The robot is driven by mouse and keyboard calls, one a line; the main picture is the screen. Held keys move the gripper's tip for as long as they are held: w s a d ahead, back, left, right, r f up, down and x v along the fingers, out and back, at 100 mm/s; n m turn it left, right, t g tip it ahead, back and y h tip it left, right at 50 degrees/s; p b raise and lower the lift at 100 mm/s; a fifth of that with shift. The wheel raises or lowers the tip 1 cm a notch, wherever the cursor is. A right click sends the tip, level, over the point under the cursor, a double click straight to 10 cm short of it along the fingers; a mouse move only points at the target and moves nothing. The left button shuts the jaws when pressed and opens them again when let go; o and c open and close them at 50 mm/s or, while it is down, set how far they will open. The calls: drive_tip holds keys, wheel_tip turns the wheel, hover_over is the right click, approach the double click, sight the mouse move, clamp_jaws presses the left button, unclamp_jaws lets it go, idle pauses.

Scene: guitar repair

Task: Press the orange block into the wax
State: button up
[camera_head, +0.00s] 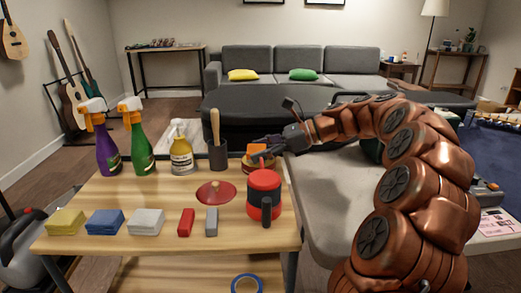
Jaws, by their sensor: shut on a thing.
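My gripper (262,152) reaches in from the right over the back right of the wooden table. It is shut on the orange block (256,148), which is small in view and partly covered by the fingers. The block is just above or touching a low, round orange-brown thing (250,164), perhaps the wax; I cannot tell whether they touch. A red pot (264,181) with a black band and handle stands in front and hides part of that round thing.
A red lid (215,192) lies left of the pot. A dark cup (218,157) with a wooden handle, a yellow bottle (181,157) and two spray bottles stand behind. Coloured cloths (105,222) and red and grey blocks line the table's front (165,245).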

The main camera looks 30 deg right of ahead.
sight(261, 148)
drive_tip(key=shift+f, duration=0.35)
idle(0.7)
drive_tip(key=shift+r, duration=0.1)
drive_tip(key=shift+r+p, duration=3.45)
drive_tip(key=shift+p, duration=1.15)
